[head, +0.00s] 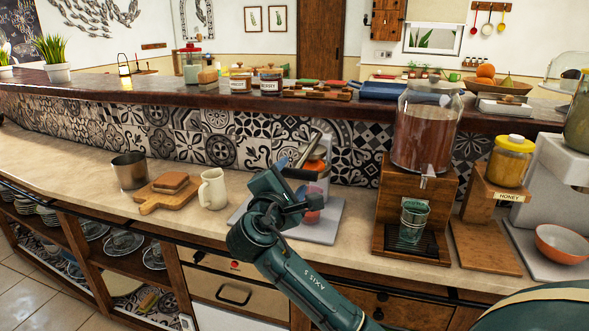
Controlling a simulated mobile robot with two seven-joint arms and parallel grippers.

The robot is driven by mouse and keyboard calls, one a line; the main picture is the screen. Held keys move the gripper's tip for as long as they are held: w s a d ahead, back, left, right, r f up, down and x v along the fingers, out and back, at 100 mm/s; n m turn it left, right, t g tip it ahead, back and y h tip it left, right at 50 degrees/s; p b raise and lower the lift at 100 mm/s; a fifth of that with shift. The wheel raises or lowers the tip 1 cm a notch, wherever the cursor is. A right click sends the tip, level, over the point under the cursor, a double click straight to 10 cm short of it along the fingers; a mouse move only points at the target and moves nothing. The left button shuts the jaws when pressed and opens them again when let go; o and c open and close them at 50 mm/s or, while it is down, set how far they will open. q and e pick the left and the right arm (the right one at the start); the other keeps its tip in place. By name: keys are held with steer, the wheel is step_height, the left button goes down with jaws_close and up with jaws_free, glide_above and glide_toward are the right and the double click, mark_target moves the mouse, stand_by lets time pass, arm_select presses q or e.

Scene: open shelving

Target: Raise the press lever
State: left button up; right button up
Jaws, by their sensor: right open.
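The press (322,167) stands on a light grey board (322,232) at the middle of the counter, with orange and metallic parts showing. Its lever (308,149) appears as a slanted grey bar, its upper end leaning right. My right gripper (297,181) is open, in front of the press and close to the lever in the picture. It hides much of the press's lower left side. I cannot tell whether a finger touches the lever. My left gripper is not in view.
Left of the press are a cream mug (212,189), a wooden board (150,199) with bread, and a metal cup (129,171). On the right are a drink dispenser (424,135) with a glass below, and a honey jar (510,162). A raised ledge (150,91) runs behind.

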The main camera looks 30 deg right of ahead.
steer(key=shift+x, duration=2.05)
steer(key=shift+c, duration=0.3)
jaws_close()
